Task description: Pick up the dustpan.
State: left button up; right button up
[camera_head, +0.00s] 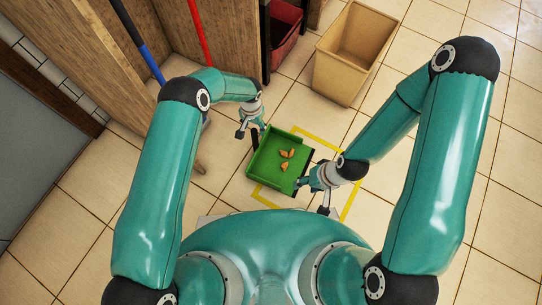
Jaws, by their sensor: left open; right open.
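The green dustpan (264,165) lies tilted on the tiled floor, partly inside a yellow outlined square (348,206). A few orange-brown pieces (286,158) lie in it. My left gripper (247,133) is open at the dustpan's upper left corner; I cannot tell whether it touches. My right gripper (314,197) is open at the dustpan's lower right edge, with its fingers close to the dark edge there. The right gripper and wrist hide part of that side.
A tan bin (335,76) and a dark red bin (285,38) stand at the back. Wooden shelving panels (190,35) with a blue-handled pole (151,64) and a red pole (199,30) are at the back left. The tiled floor at right is clear.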

pick_arm(q)
notch_tip(320, 180, down, 4)
jog(key=shift+r+b, duration=0.15)
jog(key=shift+b, duration=0.35)
grip_shut()
jog(key=shift+w, duration=0.1)
